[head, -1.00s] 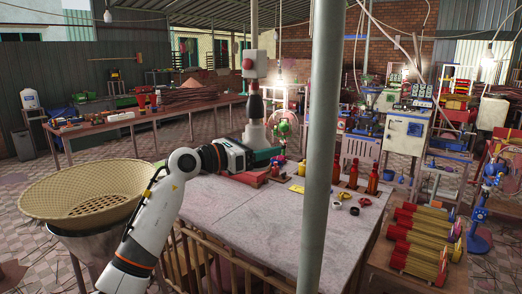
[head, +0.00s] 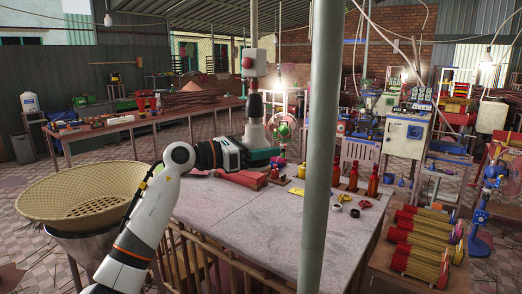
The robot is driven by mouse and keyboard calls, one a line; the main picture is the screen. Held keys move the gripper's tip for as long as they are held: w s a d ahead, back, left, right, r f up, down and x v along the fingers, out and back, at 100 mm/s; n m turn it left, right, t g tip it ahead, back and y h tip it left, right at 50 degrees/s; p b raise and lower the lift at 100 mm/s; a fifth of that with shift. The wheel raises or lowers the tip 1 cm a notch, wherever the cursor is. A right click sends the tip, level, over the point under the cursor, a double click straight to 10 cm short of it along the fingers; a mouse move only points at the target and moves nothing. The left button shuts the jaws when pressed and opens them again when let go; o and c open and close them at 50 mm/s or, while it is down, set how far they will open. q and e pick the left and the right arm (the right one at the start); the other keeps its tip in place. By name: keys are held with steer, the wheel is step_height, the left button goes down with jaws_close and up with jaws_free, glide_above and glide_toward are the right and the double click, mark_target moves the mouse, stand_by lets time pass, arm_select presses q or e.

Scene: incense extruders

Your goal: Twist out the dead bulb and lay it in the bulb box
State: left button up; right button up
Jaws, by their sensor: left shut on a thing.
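My left arm comes in from the lower left and reaches over the far left part of the pale table (head: 265,220). My left gripper (head: 264,158) is at the arm's far end, in front of a white upright column (head: 254,134). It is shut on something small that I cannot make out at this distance. An unlit bulb (head: 108,18) hangs at the top left, well away from the gripper. I cannot tell which thing is the bulb box. My right gripper is not in view.
A grey post (head: 320,150) stands in front of the table. Red bundles (head: 245,179), red bottles (head: 354,176) and a yellow item (head: 296,191) are on the table. A woven basket (head: 85,195) stands at left. The table's middle is clear.

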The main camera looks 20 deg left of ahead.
mark_target(261, 170)
arm_select(q)
steer(key=shift+m+g+h, duration=0.3)
steer(key=shift+g, duration=0.1)
steer(key=shift+s+m+g+h, duration=0.1)
steer(key=shift+m+g+h, duration=0.2)
steer(key=shift+g+h, duration=0.15)
steer(key=shift+f+b, duration=0.45)
steer(key=shift+b, duration=0.1)
stand_by(0.4)
steer(key=shift+f+b, duration=1.7)
steer(key=shift+f, duration=0.7)
